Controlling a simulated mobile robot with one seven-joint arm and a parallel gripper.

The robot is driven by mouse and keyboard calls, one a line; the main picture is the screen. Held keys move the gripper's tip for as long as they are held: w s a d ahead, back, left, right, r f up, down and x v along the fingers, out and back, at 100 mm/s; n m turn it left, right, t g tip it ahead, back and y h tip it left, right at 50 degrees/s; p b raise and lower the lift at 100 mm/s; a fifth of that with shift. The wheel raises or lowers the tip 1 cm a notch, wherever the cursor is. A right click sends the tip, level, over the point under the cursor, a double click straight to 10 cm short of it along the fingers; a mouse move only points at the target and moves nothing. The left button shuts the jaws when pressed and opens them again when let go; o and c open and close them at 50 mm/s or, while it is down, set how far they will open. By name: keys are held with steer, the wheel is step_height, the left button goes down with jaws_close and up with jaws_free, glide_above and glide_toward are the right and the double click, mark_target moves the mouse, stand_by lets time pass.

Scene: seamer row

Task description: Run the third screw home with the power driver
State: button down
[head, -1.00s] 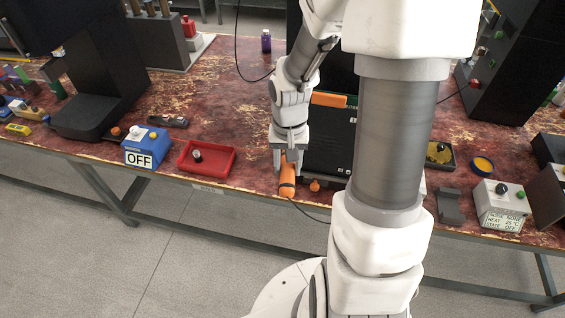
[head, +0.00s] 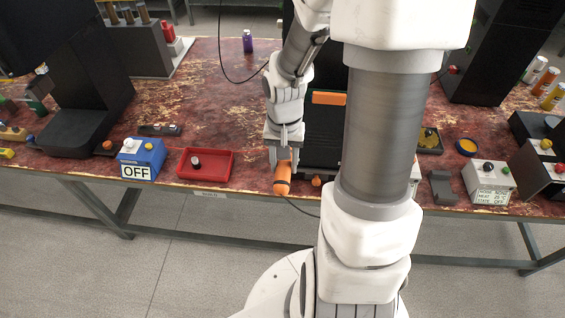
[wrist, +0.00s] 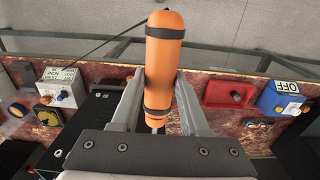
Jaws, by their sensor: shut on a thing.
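The power driver (head: 283,178) is an orange cylinder with black bands and a thin cord. My gripper (head: 284,158) is shut on it at the front edge of the table in the head view. In the wrist view the driver (wrist: 165,55) stands between the two grey fingers of my gripper (wrist: 160,95), with its orange end pointing away toward the floor. A thin pale tip shows near the gripper palm.
A black housing (head: 322,130) with an orange strip stands right of my gripper, with a small orange knob (head: 316,181) in front. A red tray (head: 220,178) and a blue box marked OFF (head: 150,158) are to the left. A grey control box (head: 490,185) is at the right.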

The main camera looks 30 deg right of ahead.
steer(key=shift+w+d, duration=0.55)
steer(key=shift+w, duration=0.3)
steer(key=shift+w+d, duration=0.6)
steer(key=shift+w, duration=0.25)
steer(key=shift+w+d, duration=0.55)
steer(key=shift+w, duration=0.3)
steer(key=shift+w+d+r, duration=0.1)
steer(key=shift+w+d, duration=0.15)
steer(key=shift+w, duration=0.1)
stand_by(1.4)
steer(key=shift+s+a, duration=0.1)
steer(key=shift+s+a+b, duration=0.1)
steer(key=shift+s+a, duration=0.45)
steer(key=shift+s, duration=0.3)
steer(key=shift+s+a+b, duration=0.1)
steer(key=shift+s+a, duration=0.45)
steer(key=shift+s, duration=0.25)
steer(key=shift+s+a+b, duration=0.1)
steer(key=shift+s+a, duration=0.45)
steer(key=shift+s, duration=0.3)
